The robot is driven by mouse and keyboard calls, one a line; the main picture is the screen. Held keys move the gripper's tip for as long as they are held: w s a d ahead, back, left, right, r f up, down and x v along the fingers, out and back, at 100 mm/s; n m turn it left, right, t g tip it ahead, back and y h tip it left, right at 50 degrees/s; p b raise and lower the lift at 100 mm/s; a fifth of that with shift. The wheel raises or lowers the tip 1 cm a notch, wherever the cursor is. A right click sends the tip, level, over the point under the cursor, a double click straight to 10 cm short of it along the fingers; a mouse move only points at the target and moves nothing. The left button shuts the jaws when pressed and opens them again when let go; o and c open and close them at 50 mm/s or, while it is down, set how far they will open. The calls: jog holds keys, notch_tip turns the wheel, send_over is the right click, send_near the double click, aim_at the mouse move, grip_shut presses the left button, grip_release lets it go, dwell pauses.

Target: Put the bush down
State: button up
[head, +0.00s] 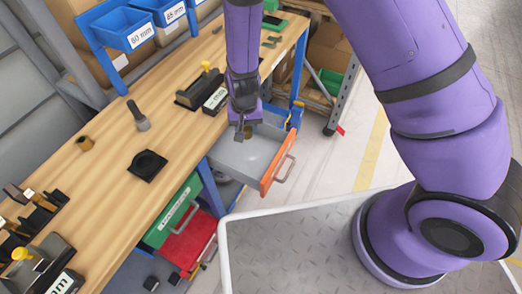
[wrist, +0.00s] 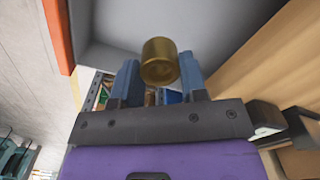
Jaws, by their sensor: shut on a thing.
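My gripper (head: 243,132) hangs pointing down over the open grey drawer (head: 229,153) with an orange front, beside the bench edge. In the wrist view its two blue-grey fingers (wrist: 160,82) are shut on a brass bush (wrist: 160,54). The bush sits between the fingertips, with the drawer's grey inside behind it. It looks clear of the drawer surfaces, but its height above the floor of the drawer is hard to tell. In the head view I cannot make out the held bush.
On the wooden bench (head: 108,190) are a brown bush-like piece (head: 86,143), a grey-headed tool (head: 138,116), a black square block (head: 148,165) and a black fixture (head: 200,88) with a yellow knob. Green (head: 173,214) and red (head: 188,245) drawers stick out below. Blue bins (head: 125,27) stand behind.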

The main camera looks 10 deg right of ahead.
jog(key=f, duration=0.5)
jog(key=shift+s+d, duration=0.15)
jog(key=shift+s, duration=0.05)
jog(key=shift+f, duration=2.7)
jog(key=shift+f, duration=0.1)
jog(key=o, duration=1)
